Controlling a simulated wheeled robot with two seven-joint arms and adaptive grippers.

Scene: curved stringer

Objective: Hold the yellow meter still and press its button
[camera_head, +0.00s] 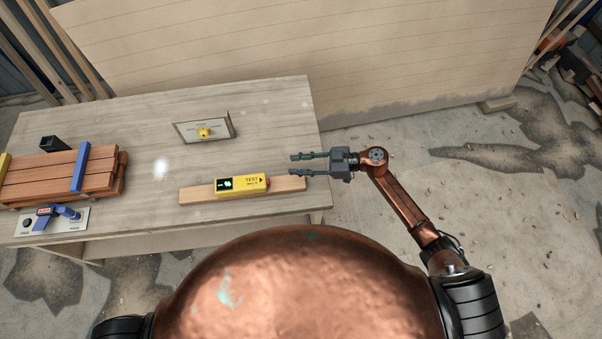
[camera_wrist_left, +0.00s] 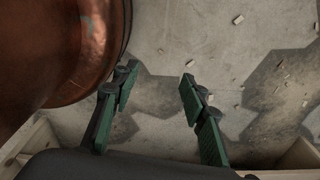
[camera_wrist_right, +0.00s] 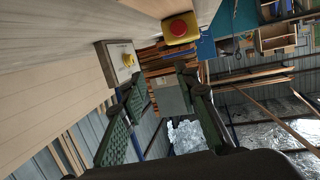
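The yellow meter (camera_head: 240,185) lies on a wooden strip (camera_head: 200,193) near the table's front right, its dark display at its left end. In the right wrist view the meter (camera_wrist_right: 166,33) shows its end with a round red button (camera_wrist_right: 180,28). My right gripper (camera_head: 291,164) is open and empty, just right of the meter and strip, its fingers pointing left and apart from both. My left gripper is outside the head view. In the left wrist view it (camera_wrist_left: 158,75) is open and empty above the floor, beside my copper body.
A white panel with a yellow knob (camera_head: 204,133) stands behind the meter. Stacked reddish boards (camera_head: 45,178) with blue and yellow bars lie at the table's left, behind a plate with a blue lever (camera_head: 66,212). The table (camera_head: 260,110) is bare between. A large board leans behind.

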